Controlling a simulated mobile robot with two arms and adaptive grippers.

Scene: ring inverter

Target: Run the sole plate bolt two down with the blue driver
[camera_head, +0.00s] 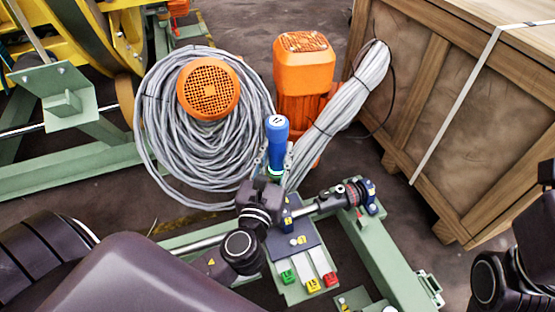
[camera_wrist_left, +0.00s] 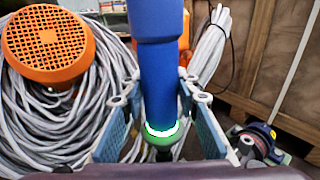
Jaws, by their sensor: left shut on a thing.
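The blue driver (camera_head: 278,130) stands roughly upright in my left gripper (camera_head: 270,168), above the far end of the dark plate (camera_head: 284,236). In the left wrist view the driver (camera_wrist_left: 158,75) fills the middle, with a lit white ring and green collar low on it. The fingers of my left gripper (camera_wrist_left: 160,125) are on either side of it. The driver's lower tip is hidden. The plate carries small yellow number labels; I cannot tell which bolt is bolt two.
Green, yellow and red numbered blocks (camera_head: 313,285) sit at the plate's near end. A green frame (camera_head: 375,250) runs beside it. Behind are a grey cable coil (camera_head: 165,125) and an orange motor (camera_head: 304,65). A wooden crate (camera_head: 485,125) stands right.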

